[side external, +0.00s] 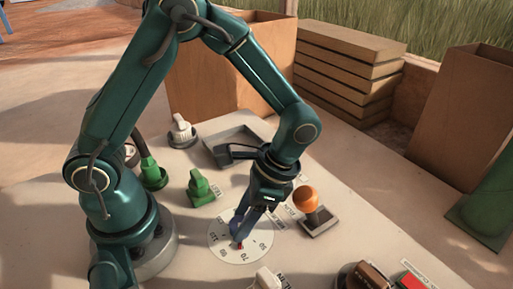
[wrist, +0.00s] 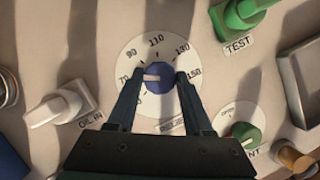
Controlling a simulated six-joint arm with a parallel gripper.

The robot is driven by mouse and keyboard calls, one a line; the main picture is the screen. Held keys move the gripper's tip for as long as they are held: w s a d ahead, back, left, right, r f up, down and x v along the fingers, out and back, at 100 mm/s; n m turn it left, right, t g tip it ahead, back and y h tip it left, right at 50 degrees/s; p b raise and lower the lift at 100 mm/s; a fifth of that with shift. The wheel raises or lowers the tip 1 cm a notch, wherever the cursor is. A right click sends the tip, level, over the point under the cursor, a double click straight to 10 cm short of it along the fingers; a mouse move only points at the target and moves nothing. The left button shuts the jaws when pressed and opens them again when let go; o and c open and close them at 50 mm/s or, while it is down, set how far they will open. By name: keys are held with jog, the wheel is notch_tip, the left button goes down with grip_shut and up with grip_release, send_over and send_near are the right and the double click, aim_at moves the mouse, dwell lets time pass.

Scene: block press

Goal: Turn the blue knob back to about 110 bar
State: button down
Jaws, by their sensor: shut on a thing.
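The blue knob (wrist: 160,76) sits at the centre of a round white dial (wrist: 157,40) marked 70, 90, 110, 130 and 150. A pale pointer mark on the knob faces left in the wrist view, toward about the 70 mark. My gripper (wrist: 161,78) is shut on the knob, one finger on its left side and one on its right. In the side view my gripper (side external: 238,230) reaches down to the dial (side external: 258,252), and its fingers hide most of the blue knob.
A white OIL IN lever (wrist: 55,108), a green TEST handle (wrist: 240,17) and a small green knob (wrist: 244,135) surround the dial. An orange ball-topped lever (side external: 306,199) stands close to my gripper. A green valve handle (side external: 199,186) and a grey tray (side external: 230,143) are farther back.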

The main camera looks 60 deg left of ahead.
jog(key=m+t+y, duration=0.1)
jog(key=m, duration=0.2)
jog(key=shift+d+m, duration=0.1)
jog(key=shift+m, duration=0.3)
jog(key=m+t, duration=0.1)
jog(key=m, duration=0.3)
jog(key=shift+s+m+t+y, duration=0.15)
jog(key=shift+m+t+y, duration=0.15)
jog(key=shift+t+y, duration=0.1)
jog(key=m+t, duration=0.1)
jog(key=m, duration=0.2)
jog(key=shift+s+d+m, duration=0.1)
jog(key=shift+m, duration=0.2)
jog(key=shift+s+m+t, duration=0.1)
jog(key=shift+m+t, duration=0.8)
jog(key=shift+m, duration=1)
jog(key=shift+c, duration=1.5)
grip_release()
